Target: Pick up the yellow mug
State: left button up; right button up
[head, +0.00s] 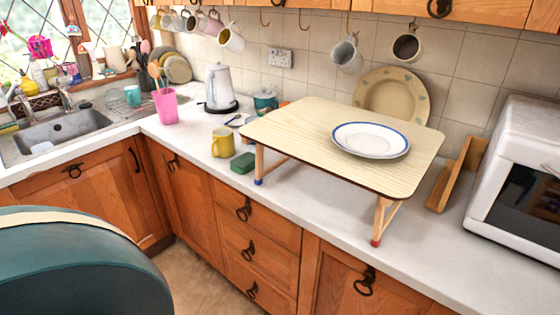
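The yellow mug (223,144) stands upright on the white worktop (190,155), left of the small folding table. A green block-like item (243,162), perhaps a sponge, lies just in front of it to the right. Nothing covers the mug from this view. Another mug with a yellowish inside (231,39) hangs from a hook under the wall cupboard. Neither of my grippers is in view.
A wooden folding table (290,130) with a blue-rimmed plate (371,140) stands on the worktop right of the mug. A pink tumbler with utensils (165,106) and a white kettle (220,88) are behind it. A white microwave (520,165) stands far right. Worktop left of the mug is clear.

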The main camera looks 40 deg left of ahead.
aim_at(223, 145)
jog(key=u, duration=1.6)
jog(key=i+j, duration=0.55)
jog(key=i+j+z, duration=0.6)
jog(key=j, duration=0.3)
jog(key=k+l, duration=0.05)
